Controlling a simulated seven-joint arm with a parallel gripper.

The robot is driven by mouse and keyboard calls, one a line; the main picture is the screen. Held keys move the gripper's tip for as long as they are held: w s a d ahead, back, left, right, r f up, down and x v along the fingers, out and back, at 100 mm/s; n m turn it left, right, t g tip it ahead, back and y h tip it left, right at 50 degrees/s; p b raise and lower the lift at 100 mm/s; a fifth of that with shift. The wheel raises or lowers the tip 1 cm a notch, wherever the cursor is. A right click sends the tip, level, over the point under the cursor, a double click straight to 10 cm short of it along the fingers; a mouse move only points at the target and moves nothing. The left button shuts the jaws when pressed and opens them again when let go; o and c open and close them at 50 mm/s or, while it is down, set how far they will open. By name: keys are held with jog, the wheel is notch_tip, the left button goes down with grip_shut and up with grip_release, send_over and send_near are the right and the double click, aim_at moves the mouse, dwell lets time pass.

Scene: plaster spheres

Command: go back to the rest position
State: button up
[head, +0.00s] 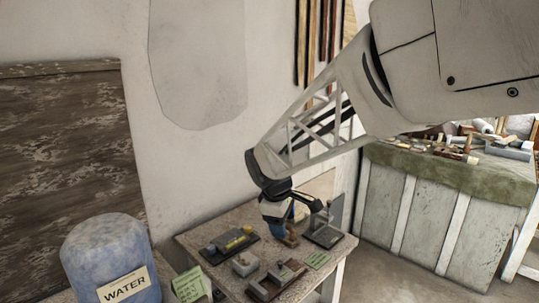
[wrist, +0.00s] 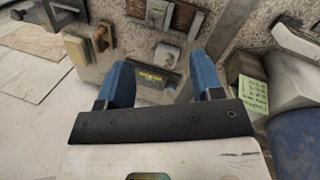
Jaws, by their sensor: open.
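My gripper (head: 290,212) hangs from the arm over the back part of the small table (head: 222,282) in the head view. In the wrist view its two blue fingers stand wide apart, and my gripper (wrist: 165,70) is open with nothing held between them. A dark tray with a yellow-green strip (wrist: 152,80) shows beyond the gap between the fingers. The same dark tray (head: 232,243) lies left of my gripper in the head view. A small brown knobbed piece (head: 291,239) stands just below the gripper; whether they touch is unclear.
Grey and brown blocks (head: 276,281), a dark-based stand (head: 325,236) and green notes (head: 188,285) crowd the table. A blue WATER barrel (head: 108,258) stands at the left. A cluttered workbench (head: 440,185) is at the right. The wall is close behind.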

jog(key=s+d+m, duration=0.4)
jog(key=s+d, duration=0.1)
jog(key=s, duration=0.4)
jog(key=s+d+m+y, duration=0.1)
jog(key=s+d+m, duration=0.4)
jog(key=s, duration=0.5)
jog(key=s+d+m+y, duration=0.1)
jog(key=s+d+m, duration=0.3)
jog(key=s, duration=0.5)
jog(key=shift+s+d+r+m+t, duration=0.2)
jog(key=shift+s+d+m+t, duration=0.15)
jog(key=shift+d, duration=0.2)
